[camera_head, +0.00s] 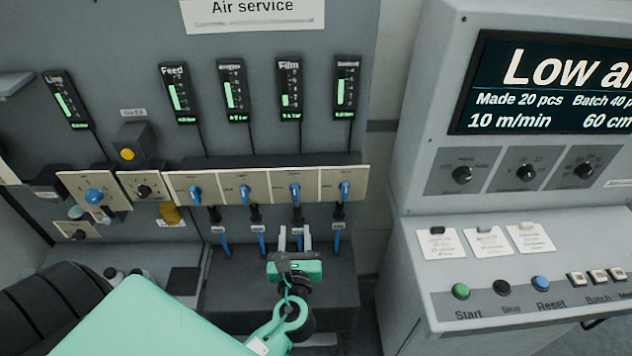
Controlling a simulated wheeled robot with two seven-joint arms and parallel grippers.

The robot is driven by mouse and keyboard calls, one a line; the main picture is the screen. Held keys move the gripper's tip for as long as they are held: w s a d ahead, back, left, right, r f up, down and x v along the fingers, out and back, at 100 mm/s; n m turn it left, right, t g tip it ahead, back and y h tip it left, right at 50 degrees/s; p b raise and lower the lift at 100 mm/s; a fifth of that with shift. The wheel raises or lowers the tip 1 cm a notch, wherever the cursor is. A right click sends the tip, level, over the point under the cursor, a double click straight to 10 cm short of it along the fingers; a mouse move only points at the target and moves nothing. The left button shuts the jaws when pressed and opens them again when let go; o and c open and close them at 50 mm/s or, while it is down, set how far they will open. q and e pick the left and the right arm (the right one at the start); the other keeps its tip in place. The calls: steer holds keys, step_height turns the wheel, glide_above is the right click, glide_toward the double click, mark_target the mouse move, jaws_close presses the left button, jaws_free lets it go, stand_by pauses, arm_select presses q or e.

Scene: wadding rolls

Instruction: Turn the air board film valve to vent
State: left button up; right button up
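The air board (150,90) stands at the left under an "Air service" sign. The film valve (294,190) is a small blue handle on the pale strip, third in a row of similar blue handles and below the "Film" gauge (289,88). The handle looks roughly upright; its exact setting is too small to read. The Film gauge's green bar is shorter than its neighbours'. My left gripper (295,238) is below the film valve, fingers pointing up towards it. Its two pale fingers are apart, with nothing seen between them. My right gripper is not in view.
Blue tubes (262,243) hang below the valves, close to my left gripper. Neighbouring blue handles (245,192) and (345,189) flank the film valve. A dark grey box (335,285) lies below. A grey control console (480,255) with a screen stands at the right.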

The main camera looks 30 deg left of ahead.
mark_target(294, 191)
arm_select(q)
steer(key=p+x, duration=0.4)
steer(key=x, duration=0.8)
steer(key=shift+w+a+r, duration=0.15)
steer(key=shift+a, duration=0.15)
steer(key=shift+w+a, duration=0.3)
steer(key=shift+w, duration=0.25)
jaws_close()
